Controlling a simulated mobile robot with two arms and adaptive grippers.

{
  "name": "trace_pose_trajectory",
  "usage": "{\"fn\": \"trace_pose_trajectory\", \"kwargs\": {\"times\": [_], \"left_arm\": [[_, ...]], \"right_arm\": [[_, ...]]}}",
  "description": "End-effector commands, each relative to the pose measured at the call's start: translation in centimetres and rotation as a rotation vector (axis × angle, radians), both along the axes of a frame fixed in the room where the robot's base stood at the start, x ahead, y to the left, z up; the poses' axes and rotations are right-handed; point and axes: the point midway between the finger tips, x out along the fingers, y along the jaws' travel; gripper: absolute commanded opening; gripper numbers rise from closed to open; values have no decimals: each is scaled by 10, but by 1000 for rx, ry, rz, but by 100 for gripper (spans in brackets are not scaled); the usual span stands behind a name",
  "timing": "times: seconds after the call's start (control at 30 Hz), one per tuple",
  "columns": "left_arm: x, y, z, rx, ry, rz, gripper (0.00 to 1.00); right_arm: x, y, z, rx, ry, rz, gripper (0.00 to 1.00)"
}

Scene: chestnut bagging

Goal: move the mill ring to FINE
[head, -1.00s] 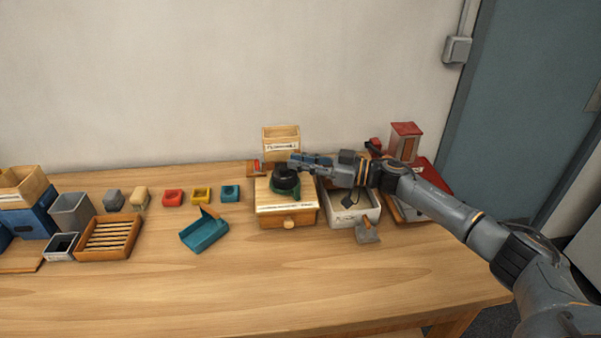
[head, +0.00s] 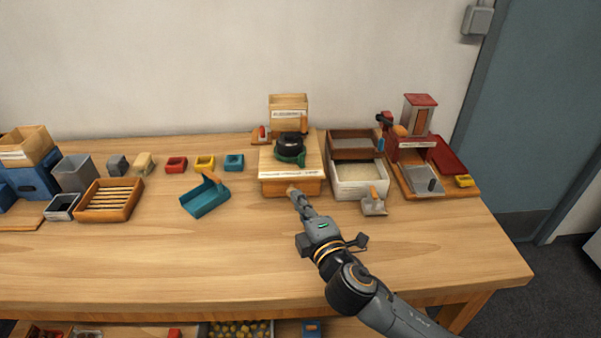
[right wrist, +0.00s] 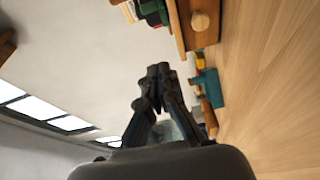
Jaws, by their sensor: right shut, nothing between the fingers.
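The mill is a pale wooden box (head: 271,178) with a drawer in front, at the middle back of the table in the head view. On its top sits the green mill ring (head: 291,157) under a black round cap (head: 290,142). A green tab of the ring points to the right front. The scale lettering is too small to read. My right gripper (head: 294,194) is shut and empty in front of the drawer, apart from the ring. The right wrist view shows its closed fingers (right wrist: 158,72) and the round drawer knob (right wrist: 200,22). My left gripper is out of view.
Right of the mill stand a white bin (head: 340,191), a small scoop (head: 374,206) and a red-topped device (head: 419,101). A teal scoop (head: 205,197) and small coloured blocks lie to the left. The table front is mostly clear.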

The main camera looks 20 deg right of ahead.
Motion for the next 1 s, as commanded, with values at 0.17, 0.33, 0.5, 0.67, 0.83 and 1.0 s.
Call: {"fn": "trace_pose_trajectory", "kwargs": {"times": [0.17,0.33,0.5,0.67,0.83,1.0], "left_arm": [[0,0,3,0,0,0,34],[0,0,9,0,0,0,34],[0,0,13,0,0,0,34],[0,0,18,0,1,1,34],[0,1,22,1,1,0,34],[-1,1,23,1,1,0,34]], "right_arm": [[13,-1,2,-13,1,-10,0],[46,1,3,-12,0,-9,0],[81,2,3,-11,0,-9,0],[103,-7,1,-15,3,-10,0],[108,-27,1,-12,3,-8,0],[110,-35,0,-10,3,-7,0]]}}
